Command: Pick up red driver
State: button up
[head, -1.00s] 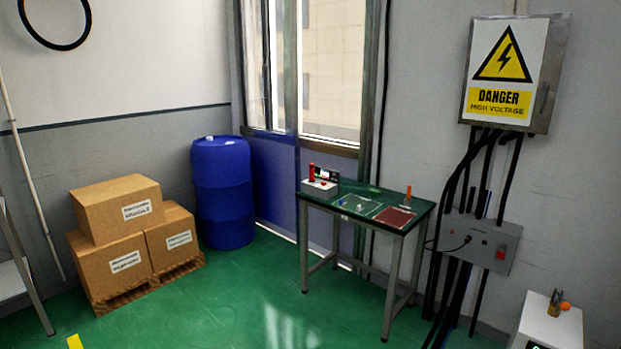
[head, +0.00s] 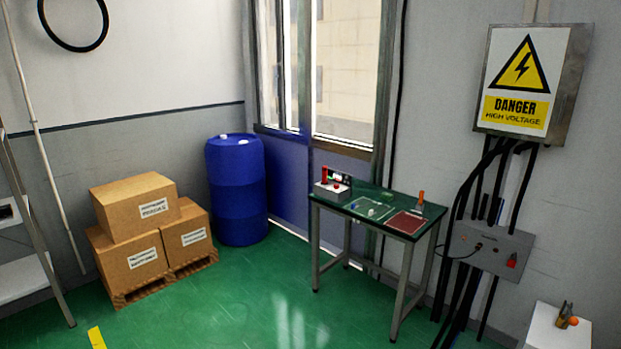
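A green-topped table (head: 379,193) with grey legs stands below the window. At its left end a small upright red item (head: 324,174) shows at a white box (head: 332,190). At its right back edge a small upright orange-red item (head: 421,196) stands behind a dark red mat (head: 406,223). Both items are too small to tell which one is the red driver. My gripper is not in view.
A blue drum (head: 237,190) stands left of the table, with cardboard boxes (head: 136,207) on a pallet farther left. A white cabinet (head: 550,329) with a small orange-tipped item is at lower right. Cables (head: 490,190) hang right of the table. Green floor in front is clear.

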aim_at(324, 181)
jog(key=i+u, duration=0.4)
jog(key=i, duration=1.45)
jog(key=i+z, duration=0.15)
jog(key=i, duration=0.35)
jog(key=i+j+z, duration=0.2)
jog(key=i, duration=0.3)
jog(key=i+j+z, duration=0.15)
jog(key=i, duration=0.3)
jog(key=i+j+z, duration=0.15)
jog(key=i+j, duration=0.2)
jog(key=i, duration=0.15)
jog(key=i+j+z, duration=0.2)
jog(key=i, duration=0.25)
jog(key=j, duration=0.1)
